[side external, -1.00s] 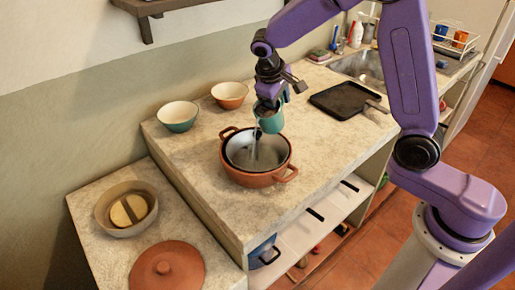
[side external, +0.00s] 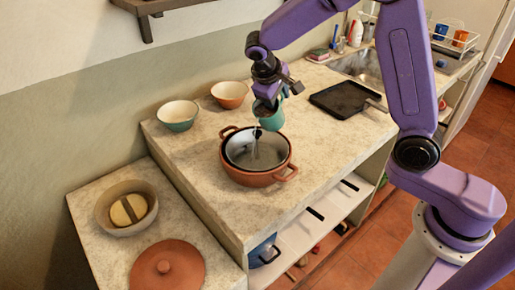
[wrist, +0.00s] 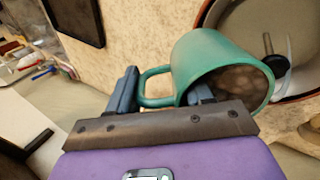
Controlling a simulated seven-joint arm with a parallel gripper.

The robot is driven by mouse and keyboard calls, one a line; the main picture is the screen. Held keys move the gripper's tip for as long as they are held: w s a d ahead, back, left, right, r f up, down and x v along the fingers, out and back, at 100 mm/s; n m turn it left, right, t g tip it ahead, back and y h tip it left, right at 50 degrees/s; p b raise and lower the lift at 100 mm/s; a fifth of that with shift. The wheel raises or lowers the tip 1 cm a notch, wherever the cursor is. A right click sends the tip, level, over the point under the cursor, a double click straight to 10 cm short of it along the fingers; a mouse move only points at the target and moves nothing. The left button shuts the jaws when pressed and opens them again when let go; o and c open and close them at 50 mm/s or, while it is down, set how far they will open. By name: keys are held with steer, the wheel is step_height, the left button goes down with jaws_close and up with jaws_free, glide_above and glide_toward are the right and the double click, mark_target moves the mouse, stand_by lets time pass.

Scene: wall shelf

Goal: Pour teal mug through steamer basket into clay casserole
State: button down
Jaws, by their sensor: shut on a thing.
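The teal mug (side external: 271,119) is tipped mouth-down above the clay casserole (side external: 258,179). It also shows in the wrist view (wrist: 215,62), with brownish-grey contents or interior in its mouth. My gripper (side external: 268,97) is shut on the mug's handle, which lies between its fingers in the wrist view (wrist: 160,92). The steamer basket (side external: 238,155), grey with a dark rim, sits inside the casserole. A thin pale stream falls from the mug into the basket, beside a small dark upright knob. The casserole's inside below the basket is hidden.
A teal bowl (side external: 177,123) and an orange bowl (side external: 229,102) stand behind the casserole. A black flat pan (side external: 343,101) lies to the right. On the lower counter are a beige bowl (side external: 103,216) and a clay lid (side external: 167,270).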

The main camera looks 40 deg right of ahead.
steer(key=shift+a+h, duration=0.25)
steer(key=shift+h, duration=0.45)
stand_by(0.6)
steer(key=shift+s+a+r+t+h+p, duration=0.1)
steer(key=shift+a+r+t+h+p, duration=0.2)
steer(key=shift+r+h+p, duration=0.55)
steer(key=shift+s+a+r+t+h+p, duration=0.1)
steer(key=shift+a+r+t+h+p, duration=0.3)
steer(key=shift+h+p, duration=0.65)
stand_by(3.0)
steer(key=shift+s+a+r+t+h+p, duration=0.1)
steer(key=shift+a+r+t+h+p, duration=0.15)
steer(key=shift+r+h, duration=0.35)
steer(key=shift+s+a+r+t+h+p, duration=0.15)
steer(key=shift+a+r+h, duration=0.2)
steer(key=shift+h, duration=0.45)
steer(key=shift+a+r, duration=0.1)
steer(key=shift+a, duration=0.05)
steer(key=shift+a+r+h, duration=0.15)
steer(key=shift+a+h, duration=0.05)
steer(key=shift+h, duration=0.2)
steer(key=shift+a, duration=0.1)
